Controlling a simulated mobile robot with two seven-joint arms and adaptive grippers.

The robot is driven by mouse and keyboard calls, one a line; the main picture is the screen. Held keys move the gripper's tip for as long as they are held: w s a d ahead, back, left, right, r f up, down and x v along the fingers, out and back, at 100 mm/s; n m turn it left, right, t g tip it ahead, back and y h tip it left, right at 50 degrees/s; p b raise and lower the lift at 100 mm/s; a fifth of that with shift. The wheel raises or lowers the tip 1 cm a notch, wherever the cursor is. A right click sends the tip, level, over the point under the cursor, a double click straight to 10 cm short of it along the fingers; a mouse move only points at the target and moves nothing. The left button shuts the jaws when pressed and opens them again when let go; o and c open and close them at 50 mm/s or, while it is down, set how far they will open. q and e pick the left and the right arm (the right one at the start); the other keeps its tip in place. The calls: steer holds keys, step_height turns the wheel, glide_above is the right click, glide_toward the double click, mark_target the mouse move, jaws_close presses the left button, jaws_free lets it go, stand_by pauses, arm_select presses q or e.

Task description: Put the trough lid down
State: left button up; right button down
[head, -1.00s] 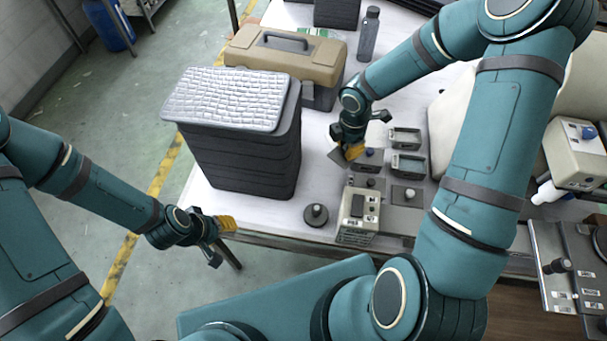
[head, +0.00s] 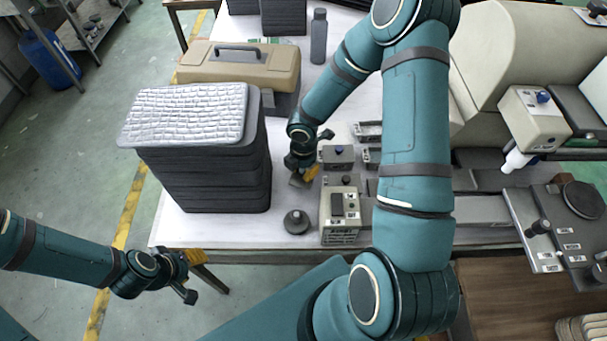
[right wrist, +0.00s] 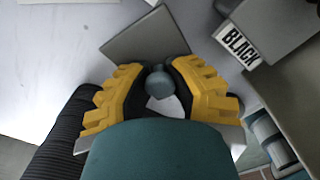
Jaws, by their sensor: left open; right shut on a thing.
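The trough lid is a flat grey square plate with a round knob. In the head view the lid (head: 297,181) is low over the white table, between the stack of black trays and the small box; I cannot tell whether it touches the table. My right gripper (head: 309,172) is shut on its knob. In the right wrist view the lid (right wrist: 146,38) shows beyond the yellow fingers (right wrist: 162,88), its near part hidden by them. My left gripper (head: 190,275) is open and empty, off the table's front left edge.
The black tray stack (head: 212,180) with a silvery quilted top stands left of the lid. A round black knobbed piece (head: 297,222) and a beige switch box (head: 341,217) stand in front. Small troughs (head: 368,157) lie right. A tan toolbox (head: 240,68) is behind.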

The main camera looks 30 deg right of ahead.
step_height(320, 180, down, 2)
steer(key=shift+s, duration=0.1)
steer(key=shift+d, duration=0.1)
steer(key=c, duration=0.9)
jaws_free()
steer(key=shift+r, duration=0.15)
step_height(320, 180, up, 12)
steer(key=p, duration=0.3)
